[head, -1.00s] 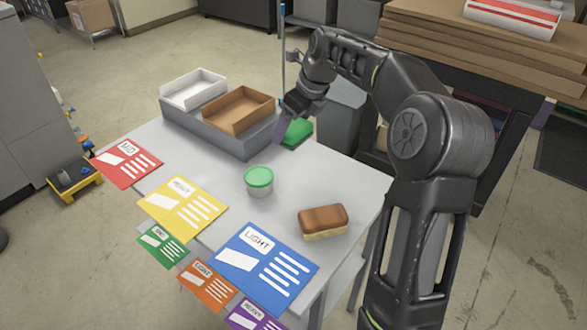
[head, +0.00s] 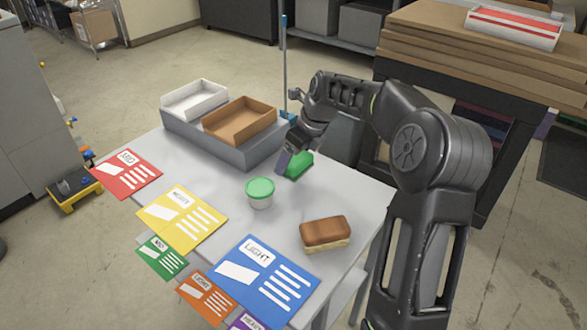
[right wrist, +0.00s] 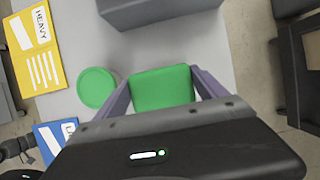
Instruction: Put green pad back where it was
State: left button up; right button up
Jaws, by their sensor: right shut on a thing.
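The green pad (head: 299,165) is at the far right part of the grey table (head: 345,194), to the right of the grey block that bears the trays. In the right wrist view the green pad (right wrist: 161,88) sits between the two purple-grey fingers. My right gripper (head: 287,160) is shut on it, with the fingers along its two sides. I cannot tell whether the pad touches the table top. My left gripper is not in view.
A tub with a green lid (head: 260,192) stands close to the pad. A brown loaf-like block (head: 325,233) lies nearer the front right. A white tray (head: 195,100) and a brown tray (head: 240,121) sit on the grey block (head: 222,148). Coloured cards line the left edge.

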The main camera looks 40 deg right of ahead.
jog(key=shift+f, duration=1.85)
jog(key=shift+f, duration=0.2)
jog(key=o, duration=1.6)
jog(key=shift+r, duration=0.1)
